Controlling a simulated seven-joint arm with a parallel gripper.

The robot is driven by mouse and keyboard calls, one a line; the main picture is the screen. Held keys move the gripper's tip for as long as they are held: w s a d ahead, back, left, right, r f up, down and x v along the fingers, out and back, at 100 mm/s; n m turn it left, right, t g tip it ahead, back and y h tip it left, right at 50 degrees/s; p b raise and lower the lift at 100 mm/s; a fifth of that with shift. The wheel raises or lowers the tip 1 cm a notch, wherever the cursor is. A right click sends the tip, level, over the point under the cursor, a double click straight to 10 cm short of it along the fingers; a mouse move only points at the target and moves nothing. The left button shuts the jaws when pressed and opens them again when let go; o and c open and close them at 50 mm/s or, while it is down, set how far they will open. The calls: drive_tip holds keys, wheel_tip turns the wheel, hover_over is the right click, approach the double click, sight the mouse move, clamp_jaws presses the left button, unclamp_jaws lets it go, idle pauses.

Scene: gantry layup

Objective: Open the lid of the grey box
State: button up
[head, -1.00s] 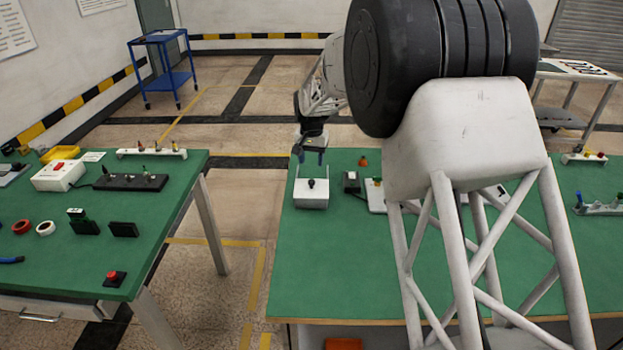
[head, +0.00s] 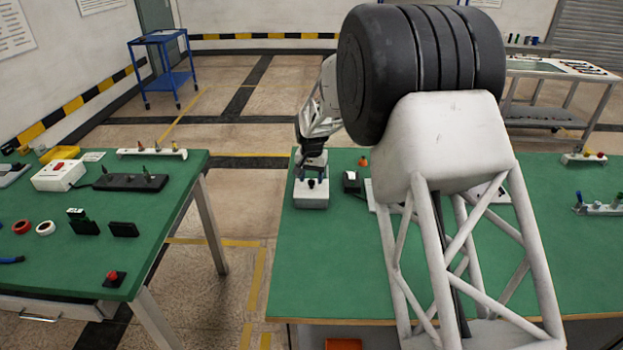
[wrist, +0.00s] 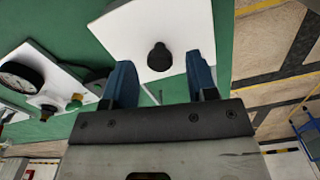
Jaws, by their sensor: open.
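The grey box (head: 311,200), pale and nearly white, stands at the left end of the right green table. Its lid looks closed, and a black knob (head: 312,183) stands on top. The wrist view shows the pale lid (wrist: 185,30) and the round black knob (wrist: 159,55) close up. My gripper (head: 310,177) is low over the box, pointing down. In the wrist view my gripper (wrist: 160,66) is open, its two blue fingers spread to either side of the knob with clear gaps. I cannot tell whether the fingers touch the lid.
A small black device (head: 351,182) stands right of the box. In the wrist view a panel with a round gauge (wrist: 22,77) and coloured knobs lies to the left. The floor gap is left of the box. The table front is clear.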

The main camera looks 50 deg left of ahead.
drive_tip(key=shift+f, duration=0.4)
clamp_jaws()
drive_tip(key=shift+w+a, duration=3.05)
unclamp_jaws()
drive_tip(key=shift+r, duration=0.15)
wheel_tip(320, 180, up, 8)
drive_tip(key=shift+f, duration=0.2)
